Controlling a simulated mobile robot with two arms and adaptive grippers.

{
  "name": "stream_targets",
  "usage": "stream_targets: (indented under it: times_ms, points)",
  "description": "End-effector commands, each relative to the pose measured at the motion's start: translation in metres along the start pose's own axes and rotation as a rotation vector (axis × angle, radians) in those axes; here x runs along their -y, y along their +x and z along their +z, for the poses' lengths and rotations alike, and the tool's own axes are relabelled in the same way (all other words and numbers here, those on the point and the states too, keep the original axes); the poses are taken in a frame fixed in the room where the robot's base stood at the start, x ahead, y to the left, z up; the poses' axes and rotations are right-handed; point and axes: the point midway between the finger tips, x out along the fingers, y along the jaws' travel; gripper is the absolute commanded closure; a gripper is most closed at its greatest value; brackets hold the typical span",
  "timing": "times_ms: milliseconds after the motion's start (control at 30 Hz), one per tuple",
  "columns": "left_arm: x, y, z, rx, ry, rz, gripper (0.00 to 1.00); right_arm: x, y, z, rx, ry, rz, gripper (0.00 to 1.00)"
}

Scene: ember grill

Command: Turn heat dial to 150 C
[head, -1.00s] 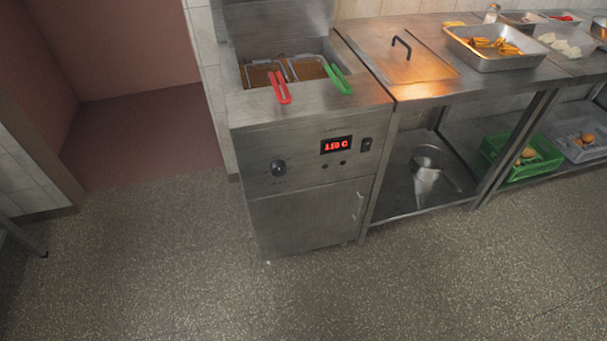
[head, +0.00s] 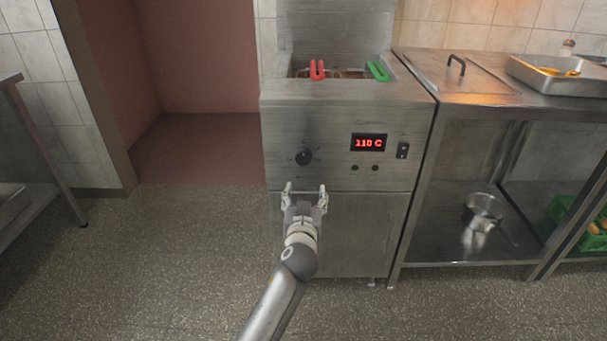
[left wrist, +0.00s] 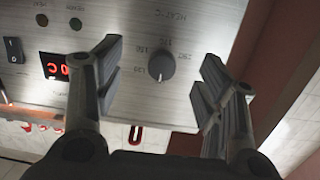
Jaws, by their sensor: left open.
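The heat dial (head: 304,157) is a dark round knob on the left of the fryer's (head: 335,120) steel front panel. The red display (head: 369,142) right of it appears to read 110 C. My left gripper (head: 304,190) is open and empty, in front of the fryer and just below the dial in the head view. In the left wrist view the dial (left wrist: 161,65) shows between the two spread fingers, apart from both, with printed scale marks around it. The display (left wrist: 56,66) is partly hidden behind a finger there. My right gripper is not in view.
A black rocker switch (head: 403,150) and two small dark lamps sit near the display. Red (head: 317,70) and green (head: 377,71) basket handles stick out above the panel. A steel table (head: 480,95) with a pot (head: 483,211) on its shelf adjoins at right. The floor at left is clear.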

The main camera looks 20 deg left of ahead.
Motion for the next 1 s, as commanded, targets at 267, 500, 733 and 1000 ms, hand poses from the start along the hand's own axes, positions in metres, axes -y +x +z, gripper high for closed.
stream_targets:
  times_ms: [267,500,733,1000]
  points:
    - [0.009,0.005,-0.043,-0.1,-0.049,-0.041,0.36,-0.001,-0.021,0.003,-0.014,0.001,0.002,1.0]
    - [0.01,0.04,-0.046,-0.099,-0.047,-0.041,0.36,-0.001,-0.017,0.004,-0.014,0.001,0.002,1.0]
    - [0.012,0.079,-0.049,-0.098,-0.047,-0.041,0.36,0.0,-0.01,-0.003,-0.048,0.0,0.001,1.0]
    - [0.013,0.103,-0.052,-0.098,-0.047,-0.04,0.36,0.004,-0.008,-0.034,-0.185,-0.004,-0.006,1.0]
